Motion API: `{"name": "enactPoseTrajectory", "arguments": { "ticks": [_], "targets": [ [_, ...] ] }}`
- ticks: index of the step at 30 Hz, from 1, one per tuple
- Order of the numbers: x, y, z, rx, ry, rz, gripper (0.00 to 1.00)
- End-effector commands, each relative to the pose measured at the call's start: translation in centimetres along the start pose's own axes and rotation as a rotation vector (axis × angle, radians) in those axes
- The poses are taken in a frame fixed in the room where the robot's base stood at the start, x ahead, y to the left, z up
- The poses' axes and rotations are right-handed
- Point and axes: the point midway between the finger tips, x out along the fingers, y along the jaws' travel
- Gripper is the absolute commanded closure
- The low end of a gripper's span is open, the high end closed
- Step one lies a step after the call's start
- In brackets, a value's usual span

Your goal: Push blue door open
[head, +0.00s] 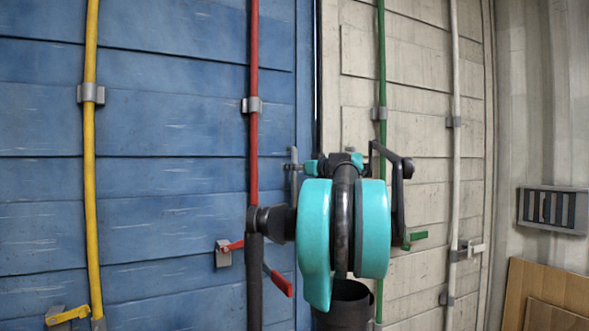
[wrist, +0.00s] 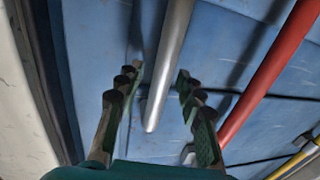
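The blue door (head: 190,130) fills the left of the head view, its right edge meeting the beige door. A short vertical grey bar handle (head: 294,175) stands near that edge, partly behind my arm. In the wrist view my gripper (wrist: 160,75) is open, with one finger on each side of the grey bar (wrist: 170,55). A gap shows left of the bar; the right fingertip is close to it. I cannot tell whether they touch. Blue door panels (wrist: 220,50) lie behind. In the head view my arm hides much of my gripper. No clear opening shows at the door's edge.
A red rod (head: 253,60) and a yellow rod (head: 90,180) run up the blue door, with red levers (head: 278,283) low down. The beige door (head: 415,80) carries a green rod (head: 382,60) and a white rod (head: 456,180). Brown boards (head: 545,290) lean at right.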

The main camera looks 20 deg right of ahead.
Motion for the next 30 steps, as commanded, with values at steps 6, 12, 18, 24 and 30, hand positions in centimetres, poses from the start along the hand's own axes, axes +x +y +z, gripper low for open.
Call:
{"name": "enactPoseTrajectory", "arguments": {
  "ticks": [6, 12, 18, 24, 30],
  "targets": [
    [-0.02, 0.01, 0.0, 0.0, 0.0, 0.0, 0.71],
    [-0.04, 0.01, 0.0, 0.0, 0.0, 0.0, 0.96],
    [-0.04, 0.01, 0.0, 0.0, 0.0, 0.0, 1.0],
    [-0.05, 0.01, 0.01, 0.0, 0.0, 0.0, 1.0],
    [0.08, 0.42, -0.04, 0.0, 0.0, -0.004, 1.0]
  ]
}}
